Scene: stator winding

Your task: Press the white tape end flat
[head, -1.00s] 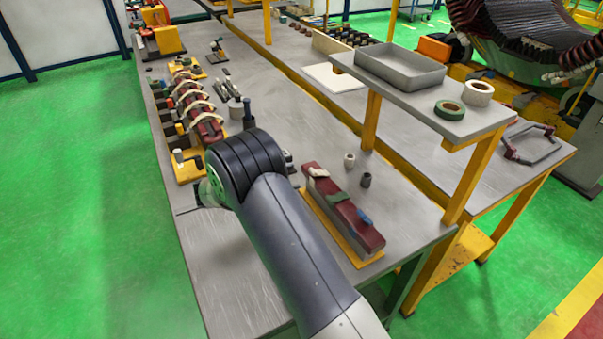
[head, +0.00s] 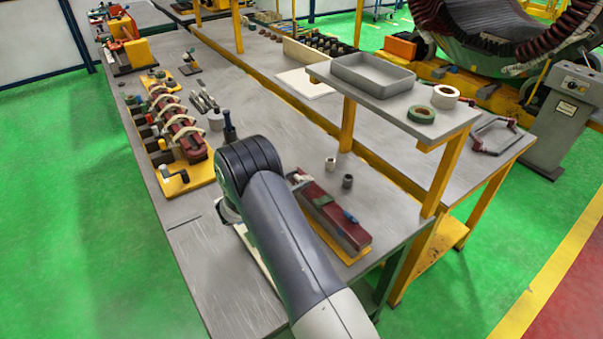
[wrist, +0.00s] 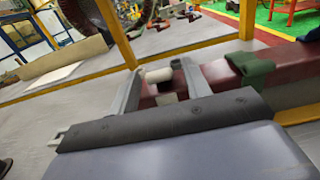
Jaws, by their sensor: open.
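A dark red bar (head: 340,222) lies on a yellow base on the near bench, with a green band (head: 322,200) and a blue piece (head: 349,216) on it. My gripper (wrist: 160,68) is open, fingers either side of the white piece; contact cannot be told. The arm hides the gripper in the head view.
Two small cups, one white (head: 330,163) and one dark (head: 347,181), stand beside the bar. A raised shelf (head: 440,122) on yellow posts holds a grey tray (head: 372,75) and tape rolls. A clamped coil fixture (head: 180,138) stands to the left.

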